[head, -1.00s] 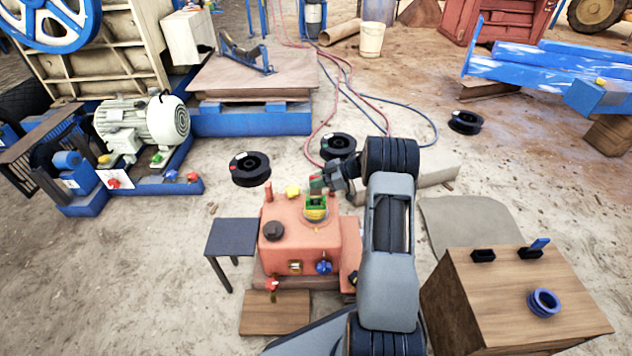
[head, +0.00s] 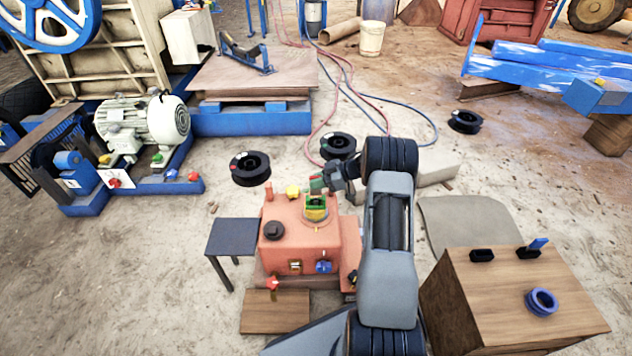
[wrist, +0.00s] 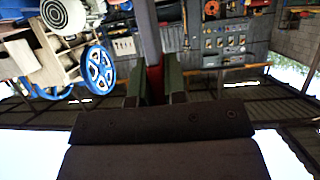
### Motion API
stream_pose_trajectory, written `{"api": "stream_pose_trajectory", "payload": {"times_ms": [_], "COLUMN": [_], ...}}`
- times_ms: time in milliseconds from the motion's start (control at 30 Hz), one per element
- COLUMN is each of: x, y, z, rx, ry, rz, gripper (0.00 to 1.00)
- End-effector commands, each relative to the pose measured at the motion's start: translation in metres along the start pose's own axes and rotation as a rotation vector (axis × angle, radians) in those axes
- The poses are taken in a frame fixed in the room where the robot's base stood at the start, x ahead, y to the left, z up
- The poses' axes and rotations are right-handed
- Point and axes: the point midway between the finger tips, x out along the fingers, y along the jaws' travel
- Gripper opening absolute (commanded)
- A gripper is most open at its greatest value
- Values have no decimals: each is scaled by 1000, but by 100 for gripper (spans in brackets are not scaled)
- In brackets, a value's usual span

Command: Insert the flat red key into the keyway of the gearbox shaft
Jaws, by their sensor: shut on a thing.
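The orange-red gearbox (head: 298,250) stands at the centre of the head view. On its top is a short upright fitting (head: 316,208), green above with a yellow band, likely the shaft; I cannot make out the keyway. My gripper (head: 317,184) reaches in from the right, just above this fitting. In the wrist view, my gripper (wrist: 155,88) has its two greenish fingers shut on the flat red key (wrist: 155,84), of which a narrow strip shows. Whether the key touches the shaft cannot be told.
A yellow cap (head: 293,191) and a dark round cap (head: 274,230) sit on the gearbox top. A dark small table (head: 232,238) stands left of it. A wooden box (head: 515,300) with a blue ring stands at right. Black spools (head: 250,169) lie behind.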

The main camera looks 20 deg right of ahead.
Motion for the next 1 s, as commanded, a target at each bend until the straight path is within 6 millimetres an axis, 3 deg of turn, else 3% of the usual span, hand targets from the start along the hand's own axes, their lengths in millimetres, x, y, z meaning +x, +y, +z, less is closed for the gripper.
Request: {"api": "stream_pose_trajectory", "payload": {"times_ms": [1000], "x": [9], "y": [0], "z": [21], "rx": [0], "ry": [1], "rz": [0], "gripper": [0]}}
